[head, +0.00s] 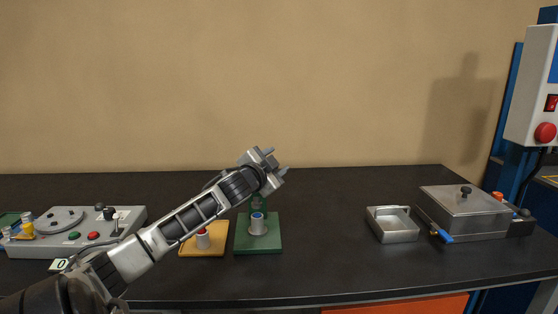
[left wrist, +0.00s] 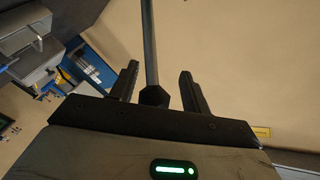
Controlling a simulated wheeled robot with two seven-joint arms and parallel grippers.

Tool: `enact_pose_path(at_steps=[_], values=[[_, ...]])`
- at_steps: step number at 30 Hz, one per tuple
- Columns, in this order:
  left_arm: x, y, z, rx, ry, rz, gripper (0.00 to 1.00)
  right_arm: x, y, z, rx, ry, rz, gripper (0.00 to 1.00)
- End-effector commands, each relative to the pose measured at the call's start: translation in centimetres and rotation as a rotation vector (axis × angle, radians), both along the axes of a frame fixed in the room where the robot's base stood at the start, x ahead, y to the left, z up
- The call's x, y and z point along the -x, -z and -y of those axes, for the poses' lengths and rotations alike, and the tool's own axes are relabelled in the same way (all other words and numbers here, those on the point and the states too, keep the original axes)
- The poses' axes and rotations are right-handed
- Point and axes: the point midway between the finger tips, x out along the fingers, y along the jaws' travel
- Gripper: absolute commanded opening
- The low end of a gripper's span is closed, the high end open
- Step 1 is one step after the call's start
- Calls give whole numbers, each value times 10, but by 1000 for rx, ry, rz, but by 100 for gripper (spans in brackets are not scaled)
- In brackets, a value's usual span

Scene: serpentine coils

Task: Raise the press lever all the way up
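My left gripper (head: 269,162) is in the middle of the head view, raised above the bench and pointing up and to the right. In the left wrist view its two dark fingers (left wrist: 160,88) stand apart. A dark straight rod (left wrist: 149,45) with a hexagonal collar shows between them, with a gap on each side. I cannot tell whether this rod is the press lever. A green stand (head: 270,243) with a blue-topped metal post (head: 257,226) is below the gripper. Its upper part is hidden behind my gripper and arm. My right gripper is not in view.
A yellow plate (head: 188,251) with a red-topped post is partly behind my arm. A grey control panel (head: 129,214) stands at the left. A metal tray (head: 398,233), a lidded metal box (head: 462,210) and a blue-handled lever (head: 442,236) are at the right. Bench between is clear.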

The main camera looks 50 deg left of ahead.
Motion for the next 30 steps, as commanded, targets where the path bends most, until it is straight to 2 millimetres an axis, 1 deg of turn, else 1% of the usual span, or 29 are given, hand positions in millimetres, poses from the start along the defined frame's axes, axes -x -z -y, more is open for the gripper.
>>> enact_pose_path(at_steps=[14, 26, 30], values=[[-2, -2, 5, 1, 10, 5, 47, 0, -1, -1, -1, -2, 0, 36], [20, -18, 11, -1, 10, 5, 47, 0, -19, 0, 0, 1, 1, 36], [28, -22, 13, -1, 11, 9, 47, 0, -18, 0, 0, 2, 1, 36]])
